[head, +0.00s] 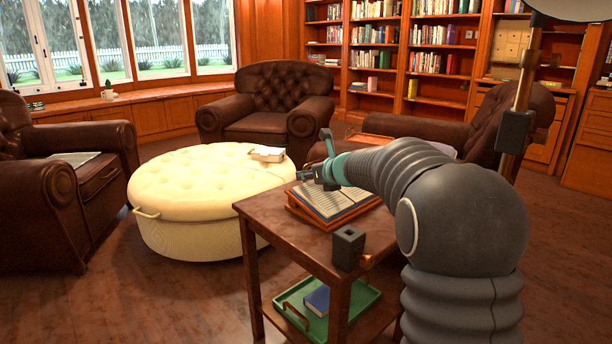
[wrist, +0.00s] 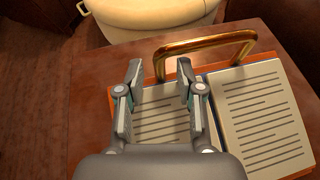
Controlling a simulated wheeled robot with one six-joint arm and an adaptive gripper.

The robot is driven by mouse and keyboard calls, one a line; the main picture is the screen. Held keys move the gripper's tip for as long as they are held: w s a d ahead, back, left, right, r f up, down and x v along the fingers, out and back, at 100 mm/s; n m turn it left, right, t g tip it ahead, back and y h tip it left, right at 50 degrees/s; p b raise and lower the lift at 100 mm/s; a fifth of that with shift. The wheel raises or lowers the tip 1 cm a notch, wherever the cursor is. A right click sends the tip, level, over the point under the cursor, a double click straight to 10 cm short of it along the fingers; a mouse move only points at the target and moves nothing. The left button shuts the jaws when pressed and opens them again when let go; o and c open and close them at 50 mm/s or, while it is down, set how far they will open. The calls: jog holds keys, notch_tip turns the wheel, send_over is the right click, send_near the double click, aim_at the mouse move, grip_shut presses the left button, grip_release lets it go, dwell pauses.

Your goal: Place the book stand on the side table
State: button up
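The book stand is an orange-brown wooden frame (head: 300,212) holding an open book (head: 335,200). It appears to rest on the top of the dark wooden side table (head: 258,207). In the wrist view its brass handle (wrist: 205,43) arches along the far edge, with the book's pages (wrist: 262,115) nearer. My gripper (head: 318,172) is above the stand's left part. In the wrist view my gripper (wrist: 160,75) has its two fingers spread apart, with nothing held between them. The left end of the handle shows between the fingertips. Touching cannot be told. My gripper hides part of the left page.
A green tray (head: 365,301) with a blue book (head: 317,300) sits on the table's lower shelf. A small dark block (head: 348,248) shows near the table's front edge.

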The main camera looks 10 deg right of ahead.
jog(key=v, duration=0.9)
jog(key=shift+s+d+r+p, duration=0.1)
jog(key=shift+s+r+p, duration=0.05)
jog(key=shift+s+p, duration=0.15)
jog(key=shift+r, duration=0.1)
jog(key=s+d+r+m+t+h, duration=0.35)
jog(key=s+r+m, duration=0.2)
jog(key=m, duration=0.55)
jog(key=s+d+f+m+g+h, duration=0.1)
jog(key=s+d+m+g+h, duration=0.3)
jog(key=s+m, duration=0.7)
jog(key=s+a+f+m+g+y, duration=0.1)
jog(key=s+a+f+m+g, duration=0.2)
jog(key=s+f+m, duration=0.5)
jog(key=s+a+f+m+g+y, duration=0.1)
jog(key=s+a+f+m+g, duration=0.2)
jog(key=s, duration=1.2)
jog(key=a+f+m, duration=0.3)
jog(key=f+m, duration=0.3)
jog(key=m, duration=0.1)
jog(key=shift+s, duration=0.35)
jog(key=shift+a+r, duration=0.1)
